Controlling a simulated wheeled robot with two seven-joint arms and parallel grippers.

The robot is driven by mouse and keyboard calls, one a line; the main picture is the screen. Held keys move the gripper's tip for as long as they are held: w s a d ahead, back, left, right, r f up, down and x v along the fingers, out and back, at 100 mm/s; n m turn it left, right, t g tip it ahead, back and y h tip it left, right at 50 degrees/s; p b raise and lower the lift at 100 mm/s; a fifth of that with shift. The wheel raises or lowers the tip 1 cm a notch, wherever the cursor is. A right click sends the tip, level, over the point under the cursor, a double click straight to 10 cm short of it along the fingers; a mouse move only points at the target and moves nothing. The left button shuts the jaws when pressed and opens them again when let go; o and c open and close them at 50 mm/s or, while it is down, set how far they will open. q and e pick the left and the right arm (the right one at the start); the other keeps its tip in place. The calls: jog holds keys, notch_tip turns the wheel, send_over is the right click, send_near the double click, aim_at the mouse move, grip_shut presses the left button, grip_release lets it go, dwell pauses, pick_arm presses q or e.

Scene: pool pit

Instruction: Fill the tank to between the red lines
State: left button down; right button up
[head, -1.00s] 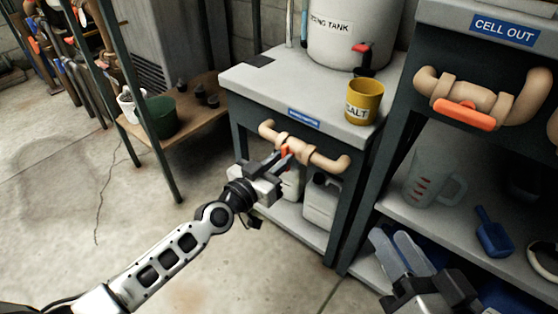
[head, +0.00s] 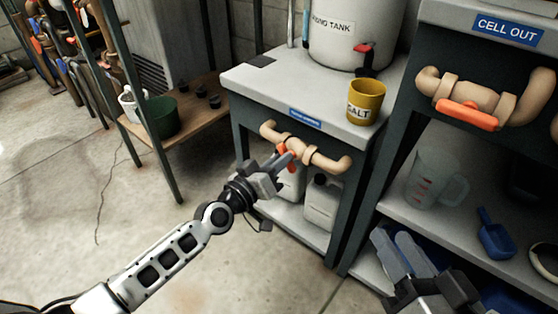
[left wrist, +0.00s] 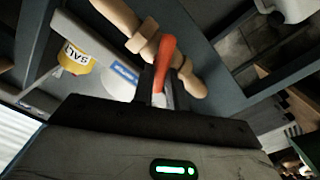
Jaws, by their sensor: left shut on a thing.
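The white tank (head: 352,38), with a black tap (head: 363,59) with a red lever low on its front, stands on the grey bench; its top is out of view, and no red lines show on it. Below the bench top runs a beige pipe (head: 330,160) with an orange-red valve handle (head: 284,155). My left gripper (head: 279,164) is shut on this handle; in the left wrist view the handle (left wrist: 166,55) rises between the fingers, in front of the pipe (left wrist: 122,15). My right gripper (head: 408,257) is at the bottom right, away from the pipe; its fingers look parted and nothing shows between them.
A yellow salt tub (head: 366,102) stands near the bench's front right edge. On the right, another pipe with an orange handle (head: 467,115) sits under a "CELL OUT" sign (head: 507,29). A clear jug (head: 435,184) and blue scoop (head: 494,235) are on the shelf below. White canisters (head: 321,204) stand under the bench.

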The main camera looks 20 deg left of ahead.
pick_arm(q)
jog(key=c, duration=1.4)
grip_release()
jog(key=shift+s, duration=0.1)
jog(key=p+v, duration=0.2)
jog(key=v, duration=1.4)
pick_arm(e)
jog(key=shift+s+d+f+n+g+h, duration=0.1)
jog(key=shift+d+f+n+g+h, duration=0.1)
jog(key=shift+f, duration=0.15)
jog(key=shift+d+f+n+g+h, duration=0.1)
jog(key=shift+f+n+g+h, duration=0.1)
jog(key=shift+f, duration=0.1)
jog(key=shift+r, duration=0.1)
